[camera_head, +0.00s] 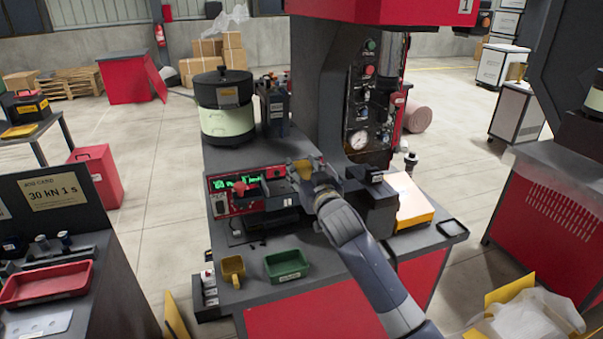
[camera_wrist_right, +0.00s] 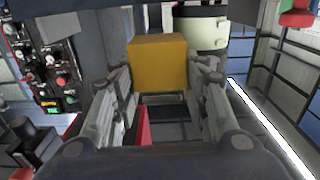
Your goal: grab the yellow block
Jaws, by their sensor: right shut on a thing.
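The yellow block (camera_wrist_right: 158,62) sits between the two fingers of my right gripper (camera_wrist_right: 155,95) in the right wrist view, and the gripper is shut on it. In the head view the right gripper (camera_head: 304,178) is over the machine table, in front of the press column, with a small part of the yellow block (camera_head: 303,168) showing at its tip. Whether the block still touches a surface below it is hidden. My left gripper does not show.
A green tray (camera_head: 286,265) and a yellow scoop (camera_head: 232,270) are at the table's front. The bowl feeder (camera_head: 224,105) stands behind left. The press (camera_head: 330,80) rises close behind the gripper. A yellow-white box (camera_head: 408,200) lies to the right.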

